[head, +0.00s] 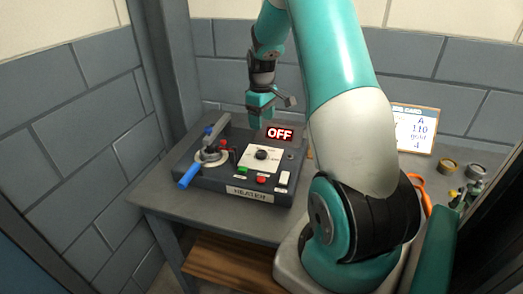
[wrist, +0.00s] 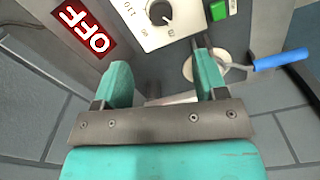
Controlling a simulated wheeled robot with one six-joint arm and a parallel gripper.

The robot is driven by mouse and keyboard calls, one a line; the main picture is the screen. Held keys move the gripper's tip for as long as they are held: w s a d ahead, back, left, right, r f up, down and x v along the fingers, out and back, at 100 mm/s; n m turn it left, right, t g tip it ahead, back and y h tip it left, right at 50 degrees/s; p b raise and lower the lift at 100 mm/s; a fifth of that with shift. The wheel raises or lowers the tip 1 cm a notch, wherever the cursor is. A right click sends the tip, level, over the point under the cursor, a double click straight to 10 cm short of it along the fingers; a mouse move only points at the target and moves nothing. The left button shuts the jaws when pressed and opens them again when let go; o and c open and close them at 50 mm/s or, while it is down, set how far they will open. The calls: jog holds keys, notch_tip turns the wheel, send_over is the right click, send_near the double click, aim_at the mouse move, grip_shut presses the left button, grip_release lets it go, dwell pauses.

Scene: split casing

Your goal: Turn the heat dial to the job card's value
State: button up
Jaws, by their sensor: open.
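The heat dial is a black knob (head: 261,155) on a pale plate on top of the heater (head: 252,195). It also shows at the top of the wrist view (wrist: 160,12), with a light pointer mark. The heater's display (head: 280,133) reads OFF in white on red. The job card (head: 415,128) stands at the back right, its left part hidden by my arm; I can read A, 110 and 4. My gripper (head: 262,112) is above the back of the heater. In the wrist view its fingers (wrist: 162,72) are apart and empty, short of the dial.
A green button (head: 242,170), a red button (head: 261,180) and a white switch (head: 284,177) sit close in front of the dial. A blue-handled lever (head: 189,175) is at the heater's left. Small round tins (head: 448,166) stand at the right.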

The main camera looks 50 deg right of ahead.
aim_at(261, 152)
notch_tip(261, 152, down, 13)
jog(key=shift+r+p, duration=0.1)
jog(key=shift+p, duration=1.15)
jog(key=c, duration=0.9)
